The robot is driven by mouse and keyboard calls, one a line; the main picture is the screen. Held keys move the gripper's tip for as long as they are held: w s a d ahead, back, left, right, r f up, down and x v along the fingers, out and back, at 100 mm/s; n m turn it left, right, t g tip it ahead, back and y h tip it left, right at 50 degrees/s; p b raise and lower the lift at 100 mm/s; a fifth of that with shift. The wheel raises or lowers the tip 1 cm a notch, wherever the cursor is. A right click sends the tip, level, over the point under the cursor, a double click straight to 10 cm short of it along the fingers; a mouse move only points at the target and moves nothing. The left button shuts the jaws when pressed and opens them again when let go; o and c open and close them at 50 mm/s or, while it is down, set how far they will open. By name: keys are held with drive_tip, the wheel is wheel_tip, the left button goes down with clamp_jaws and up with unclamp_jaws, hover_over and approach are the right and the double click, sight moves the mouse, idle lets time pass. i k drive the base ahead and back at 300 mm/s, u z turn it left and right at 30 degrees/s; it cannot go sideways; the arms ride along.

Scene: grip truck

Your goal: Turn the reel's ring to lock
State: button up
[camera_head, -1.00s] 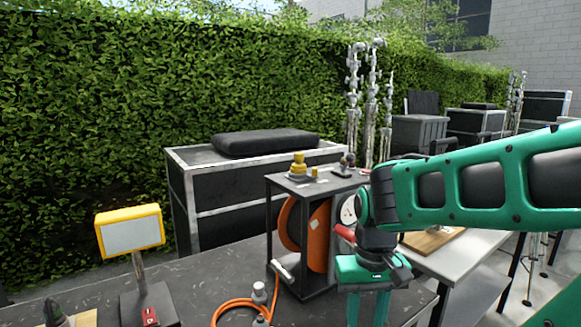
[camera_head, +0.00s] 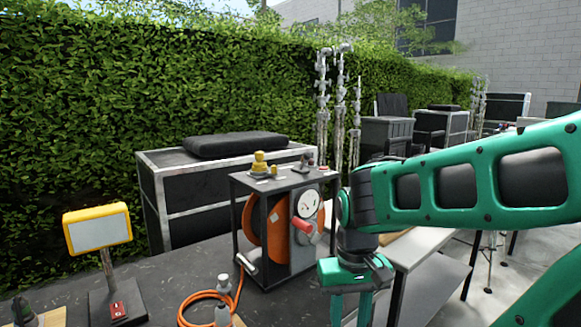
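The orange cable reel (camera_head: 256,232) stands inside a dark open frame (camera_head: 239,213) on the dark table. A round white dial face (camera_head: 307,202) with dark marks is on the frame's right side. A red handle (camera_head: 303,226) sticks out just below it. I cannot tell which part is the ring. My green gripper (camera_head: 351,311) points down to the right of the reel and apart from it. Its two fingers are spaced apart with nothing seen between them. The fingertips lie near or past the bottom edge of the picture.
Orange cable (camera_head: 196,294) coils on the table beside a small white-capped bottle (camera_head: 223,312). A yellow-framed lamp (camera_head: 98,230) stands at left, with a red switch (camera_head: 118,311) on its base. Small yellow items (camera_head: 259,165) sit on the frame's top. A pale table (camera_head: 432,245) is at right.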

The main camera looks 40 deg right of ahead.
sight(274, 172)
drive_tip(key=u, duration=0.05)
drive_tip(key=k, duration=1.6)
drive_tip(key=z, duration=0.4)
drive_tip(key=i, duration=1.7)
